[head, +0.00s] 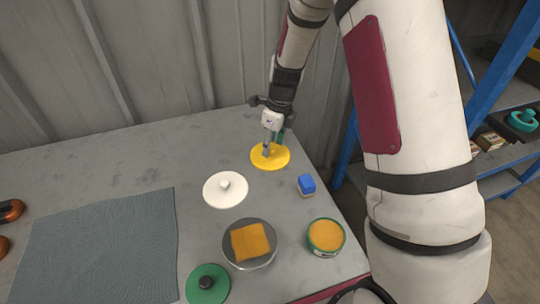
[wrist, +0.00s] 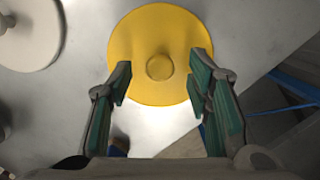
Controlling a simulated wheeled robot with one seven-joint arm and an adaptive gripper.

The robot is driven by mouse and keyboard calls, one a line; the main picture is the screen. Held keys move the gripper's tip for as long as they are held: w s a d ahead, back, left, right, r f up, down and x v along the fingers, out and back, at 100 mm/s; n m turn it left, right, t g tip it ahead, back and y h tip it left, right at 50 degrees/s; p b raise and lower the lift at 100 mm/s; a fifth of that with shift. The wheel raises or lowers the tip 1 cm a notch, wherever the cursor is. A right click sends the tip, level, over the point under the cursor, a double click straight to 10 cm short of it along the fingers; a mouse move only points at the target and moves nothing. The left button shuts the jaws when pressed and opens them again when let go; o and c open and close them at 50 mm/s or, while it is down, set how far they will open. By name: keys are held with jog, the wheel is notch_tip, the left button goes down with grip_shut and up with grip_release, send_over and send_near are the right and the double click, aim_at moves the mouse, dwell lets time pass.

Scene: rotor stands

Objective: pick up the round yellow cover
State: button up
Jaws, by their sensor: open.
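The round yellow cover (head: 277,160) lies flat near the back right of the table. In the wrist view the yellow cover (wrist: 150,30) shows whole or nearly so, with a small round knob of the same colour at its middle. My gripper (head: 270,148) is above the cover in the head view and hides part of it, including the knob. In the wrist view my gripper (wrist: 160,88) is open and empty, its green-padded fingers spread to either side of the knob's line. I cannot tell the exact height of the fingertips above the cover.
A white cover (head: 226,189) with a knob lies left of the yellow one. A blue block (head: 306,184), a round tin (head: 326,237), a bowl (head: 262,262) with an orange cloth, and a green cover (head: 207,285) stand nearer. A grey mat (head: 100,245) covers the left; shelves (head: 500,160) stand right.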

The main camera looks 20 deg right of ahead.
jog(key=shift+f, duration=0.7)
jog(key=shift+a, duration=0.1)
grip_shut()
jog(key=shift+w+r, duration=0.1)
jog(key=shift+r, duration=0.05)
